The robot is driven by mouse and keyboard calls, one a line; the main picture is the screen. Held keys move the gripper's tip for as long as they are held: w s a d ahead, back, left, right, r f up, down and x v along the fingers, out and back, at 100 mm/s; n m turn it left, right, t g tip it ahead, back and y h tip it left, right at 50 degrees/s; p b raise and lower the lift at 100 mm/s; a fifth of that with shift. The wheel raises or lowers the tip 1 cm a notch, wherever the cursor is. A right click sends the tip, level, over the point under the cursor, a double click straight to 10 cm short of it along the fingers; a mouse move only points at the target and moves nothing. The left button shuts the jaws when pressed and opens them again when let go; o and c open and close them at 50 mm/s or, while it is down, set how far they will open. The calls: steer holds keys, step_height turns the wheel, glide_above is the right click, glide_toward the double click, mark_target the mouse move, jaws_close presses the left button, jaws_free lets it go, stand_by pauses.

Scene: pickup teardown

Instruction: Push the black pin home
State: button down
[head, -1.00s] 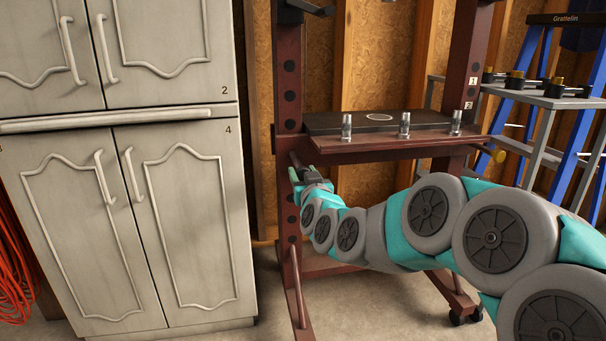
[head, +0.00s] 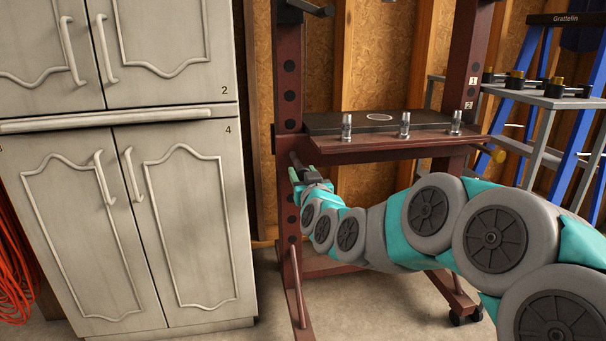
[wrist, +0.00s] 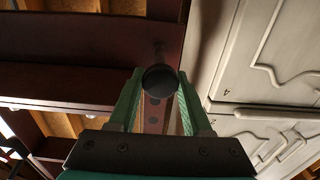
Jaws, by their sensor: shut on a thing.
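The black pin (wrist: 160,80) shows its round dark head in the wrist view, between the tips of my gripper's green fingers. Its shaft runs away toward the dark red post (wrist: 172,35); how deep it sits in the post I cannot tell. My gripper (wrist: 158,90) is shut on the pin. In the head view my gripper (head: 304,174) is at the left post (head: 289,110) of the dark red press frame, just below its bed. My gripper and arm hide most of the pin there.
The press bed (head: 400,150) carries a black plate (head: 350,122) and several metal fittings. A yellow-tipped pin (head: 498,156) sticks out at the right post. Pale cabinets (head: 180,230) stand close on the left. A grey stand (head: 560,102) and a blue ladder (head: 535,130) are on the right.

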mark_target(293, 152)
steer(key=x, duration=0.9)
steer(key=shift+w, duration=0.15)
steer(key=shift+r, duration=0.1)
steer(key=shift+c, duration=1.8)
jaws_free()
steer(key=shift+w, duration=0.1)
steer(key=shift+p+v, duration=0.4)
steer(key=shift+v, duration=3.55)
